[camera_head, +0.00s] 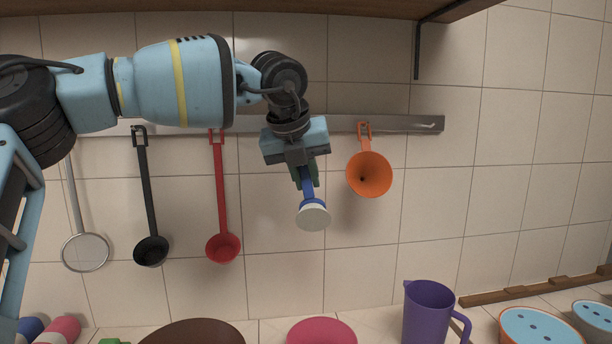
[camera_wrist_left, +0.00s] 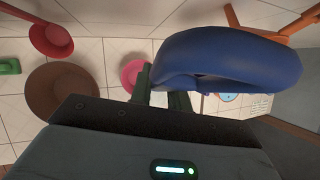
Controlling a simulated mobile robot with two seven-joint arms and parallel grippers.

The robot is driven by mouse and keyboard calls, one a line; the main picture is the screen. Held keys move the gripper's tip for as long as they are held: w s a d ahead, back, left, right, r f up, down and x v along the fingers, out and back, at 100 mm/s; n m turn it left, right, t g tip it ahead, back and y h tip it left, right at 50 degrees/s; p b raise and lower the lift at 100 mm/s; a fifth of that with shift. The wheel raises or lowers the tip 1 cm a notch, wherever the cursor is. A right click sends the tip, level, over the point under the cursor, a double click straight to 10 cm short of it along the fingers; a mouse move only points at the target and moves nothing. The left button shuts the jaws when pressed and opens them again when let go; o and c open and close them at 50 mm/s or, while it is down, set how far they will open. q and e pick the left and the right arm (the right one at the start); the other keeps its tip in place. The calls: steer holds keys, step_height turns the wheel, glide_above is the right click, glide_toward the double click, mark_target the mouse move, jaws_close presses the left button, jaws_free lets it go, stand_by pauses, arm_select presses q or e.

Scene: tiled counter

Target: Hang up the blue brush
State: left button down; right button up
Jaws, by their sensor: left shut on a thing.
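The blue brush (camera_head: 312,212) has a blue handle and a pale round head. My left gripper (camera_head: 306,178) is shut on its handle and holds it in front of the tiled wall, with the head hanging down. In the left wrist view, a large blue part of the brush (camera_wrist_left: 228,58) fills the upper right, by the green fingers of the gripper (camera_wrist_left: 160,95). The metal rail (camera_head: 400,123) runs along the wall behind the gripper. The gripper hides part of the rail and the handle's top, so I cannot tell whether they touch. My right gripper is not in view.
On the rail hang an orange funnel (camera_head: 369,174) right of the brush, and a red ladle (camera_head: 222,245), a black ladle (camera_head: 150,250) and a strainer (camera_head: 85,252) to the left. Below stand a purple jug (camera_head: 427,315), a brown bowl (camera_head: 192,332) and a pink dish (camera_head: 321,331). A shelf is above.

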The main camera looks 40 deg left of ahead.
arm_select(q)
steer(key=shift+w+a+f+p, duration=0.1)
steer(key=shift+w+a+p, duration=0.05)
steer(key=shift+w+a, duration=0.65)
steer(key=shift+w+a+p, duration=0.15)
steer(key=shift+w+a, duration=0.4)
steer(key=shift+a, duration=0.35)
steer(key=shift+w+a+f, duration=0.1)
steer(key=shift+a, duration=0.1)
steer(key=shift+w+a+f+b, duration=0.3)
steer(key=shift+f+b, duration=0.15)
steer(key=shift+b, duration=0.15)
steer(key=c, duration=1.3)
jaws_free()
steer(key=shift+o, duration=0.2)
steer(key=shift+r, duration=0.1)
steer(key=v, duration=0.7)
steer(key=shift+s+r, duration=0.15)
steer(key=shift+r, duration=0.15)
steer(key=shift+d+b, duration=0.1)
steer(key=shift+b, duration=0.2)
